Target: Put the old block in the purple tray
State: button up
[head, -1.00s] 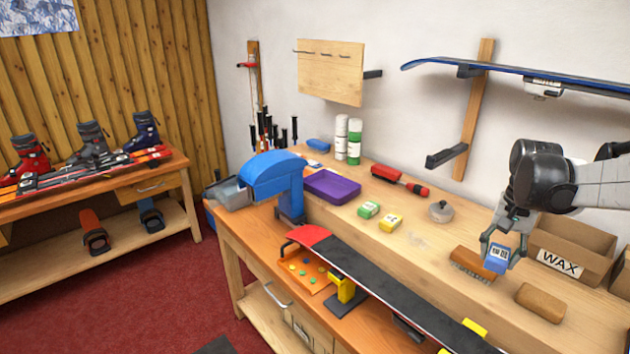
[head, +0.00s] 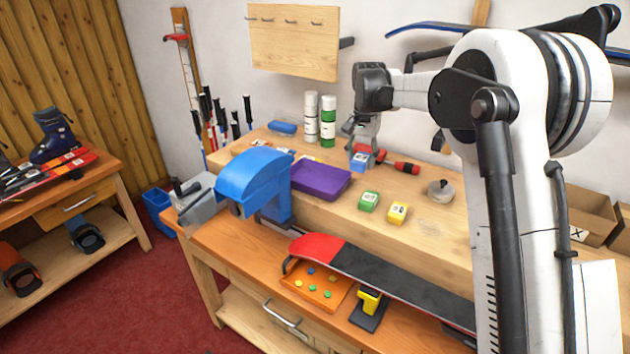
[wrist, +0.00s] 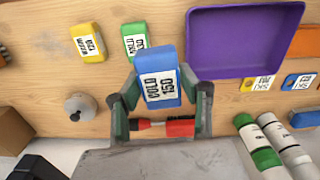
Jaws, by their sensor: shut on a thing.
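My gripper (head: 363,140) is shut on a blue block (head: 360,161). In the wrist view the block (wrist: 158,84) shows a white label reading "COLD 150" and sits between the two fingers. The purple tray (head: 319,181) lies on the bench's raised top, left of and nearer than my gripper in the head view. In the wrist view the tray (wrist: 247,42) is at the upper right, beside the held block, and looks empty. The block is outside the tray, apparently above the bench.
A green block (head: 369,201) and a yellow block (head: 398,212) lie right of the tray. White and green bottles (head: 328,121) stand behind it. A red-handled tool (wrist: 165,127) lies below my gripper. A blue vise-like machine (head: 255,178) stands left of the tray.

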jog(key=p, duration=0.1)
send_over(317, 183)
jog(key=f, duration=0.1)
jog(key=shift+m, duration=0.3)
notch_tip(317, 183, down, 10)
jog(key=shift+f+p, duration=0.1)
jog(key=shift+p, duration=0.55)
jog(key=shift+f, duration=0.2)
jog(key=o, duration=1.2)
jog(key=shift+r, duration=0.15)
notch_tip(317, 183, up, 12)
jog(key=shift+b, duration=0.45)
